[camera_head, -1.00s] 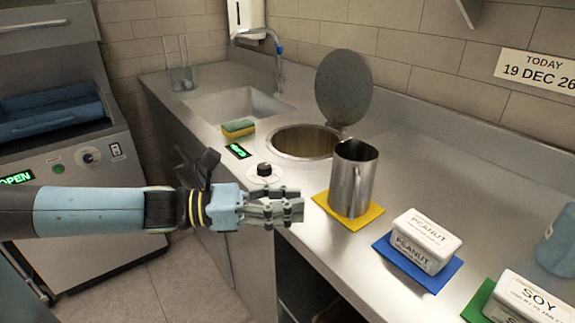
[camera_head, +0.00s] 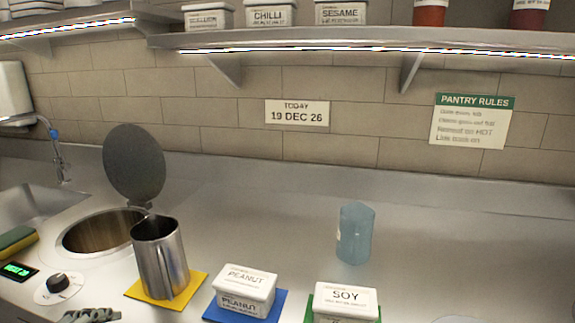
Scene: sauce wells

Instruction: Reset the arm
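My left gripper (camera_head: 92,315) shows only as a small piece at the bottom edge, left of the yellow mat (camera_head: 138,291). Most of it is cut off, so I cannot tell whether it is open or shut. A steel jug (camera_head: 160,258) stands upright on the yellow mat. A white peanut tub (camera_head: 244,287) sits on a blue mat (camera_head: 268,311), and a white soy tub (camera_head: 345,301) sits on a green mat (camera_head: 308,311).
A round well (camera_head: 98,234) has its lid (camera_head: 134,165) raised. A knob (camera_head: 57,283) and green display (camera_head: 17,271) lie in front. A translucent blue cup (camera_head: 355,234) stands behind the tubs. A shelf (camera_head: 370,40) holds more tubs. The right counter is largely clear.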

